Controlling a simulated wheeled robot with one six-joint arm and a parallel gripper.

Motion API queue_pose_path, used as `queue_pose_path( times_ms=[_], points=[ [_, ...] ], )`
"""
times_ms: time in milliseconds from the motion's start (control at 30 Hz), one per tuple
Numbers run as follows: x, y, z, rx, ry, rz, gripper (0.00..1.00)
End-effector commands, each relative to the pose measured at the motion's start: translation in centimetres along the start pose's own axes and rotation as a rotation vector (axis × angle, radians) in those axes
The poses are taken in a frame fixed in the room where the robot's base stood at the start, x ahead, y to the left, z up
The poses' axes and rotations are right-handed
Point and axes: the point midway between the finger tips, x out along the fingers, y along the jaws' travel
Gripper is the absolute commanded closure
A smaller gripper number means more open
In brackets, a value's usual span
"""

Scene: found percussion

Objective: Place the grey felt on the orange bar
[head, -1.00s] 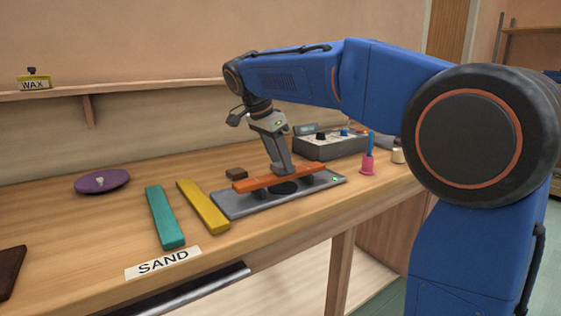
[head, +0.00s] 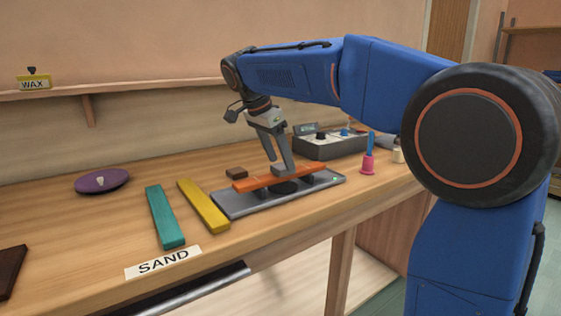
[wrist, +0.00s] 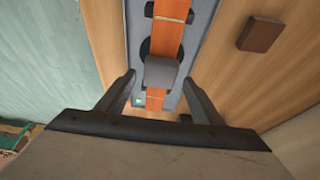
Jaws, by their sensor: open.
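The orange bar (head: 262,180) lies across supports on a grey base plate (head: 232,206). It also shows in the wrist view (wrist: 169,38), running away from my gripper. The grey felt (wrist: 160,73) rests on top of the orange bar in the wrist view; it also shows on the bar in the head view (head: 283,170). My gripper (wrist: 158,88) is open, with one finger on each side of the felt and apart from it. In the head view my gripper (head: 280,168) is over the bar, close to the felt.
A small brown block (head: 236,174) sits behind the bar. Yellow (head: 203,206) and teal (head: 165,217) bars lie to the left, with a purple disc (head: 102,181) beyond. A grey control box (head: 330,147) and a pink-based item (head: 367,163) stand to the right.

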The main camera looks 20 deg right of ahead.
Motion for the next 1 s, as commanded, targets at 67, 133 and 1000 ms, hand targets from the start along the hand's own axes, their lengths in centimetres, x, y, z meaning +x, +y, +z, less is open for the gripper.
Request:
queue_pose_path(
  times_ms=[67,133,1000],
  points=[
    [-1.4,-0.1,0.0,-0.001,0.000,-0.003,0.39],
    [-2.7,-0.1,0.0,0.000,0.000,-0.003,0.39],
    [-10.5,0.4,-0.1,-0.013,-0.004,-0.003,0.39]
  ],
)
